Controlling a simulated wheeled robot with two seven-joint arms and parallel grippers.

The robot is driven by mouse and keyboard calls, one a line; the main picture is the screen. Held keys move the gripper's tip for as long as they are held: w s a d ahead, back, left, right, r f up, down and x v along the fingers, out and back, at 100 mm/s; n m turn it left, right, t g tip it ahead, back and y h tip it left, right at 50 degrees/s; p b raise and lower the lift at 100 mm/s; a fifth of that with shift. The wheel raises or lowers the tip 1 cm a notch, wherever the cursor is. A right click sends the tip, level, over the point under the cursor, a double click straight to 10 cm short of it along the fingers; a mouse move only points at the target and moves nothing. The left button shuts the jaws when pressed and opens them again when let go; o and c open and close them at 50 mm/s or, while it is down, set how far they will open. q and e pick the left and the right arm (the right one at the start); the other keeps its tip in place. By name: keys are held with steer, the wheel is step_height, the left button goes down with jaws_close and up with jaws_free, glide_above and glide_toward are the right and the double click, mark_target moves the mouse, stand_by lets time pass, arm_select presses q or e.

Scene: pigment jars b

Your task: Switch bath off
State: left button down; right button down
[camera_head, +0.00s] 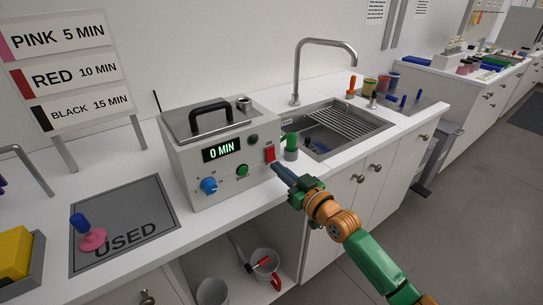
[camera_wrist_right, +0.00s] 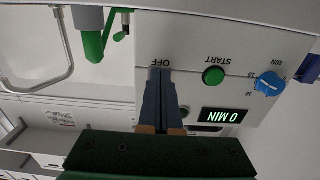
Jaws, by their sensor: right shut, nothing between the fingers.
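The bath (camera_head: 222,150) is a grey box with a black handle on its lid, standing on the white counter. Its display (camera_head: 222,149) is lit and reads 0 MIN. The front has a blue knob (camera_head: 209,186), a green START button (camera_head: 242,170) and a red switch (camera_head: 270,154) marked ON above. My right gripper (camera_head: 278,167) is shut and empty, its fingertips close to the lower part of the switch. In the right wrist view the fingers (camera_wrist_right: 162,80) lie just by the OFF label (camera_wrist_right: 160,63) and hide the switch; contact cannot be told. My left gripper is not in view.
A green-topped cylinder (camera_head: 291,147) stands right of the bath, near the sink (camera_head: 330,133) and tap. Left are the grey USED mat (camera_head: 150,200), holding a blue-handled pink item (camera_head: 88,235), and a yellow block (camera_head: 14,252). A sign (camera_head: 70,75) stands behind.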

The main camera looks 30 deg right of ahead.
steer(key=shift+w, duration=0.5)
steer(key=shift+s, duration=0.2)
steer(key=s+p, duration=0.1)
steer(key=s, duration=0.9)
steer(key=shift+s+d, duration=0.35)
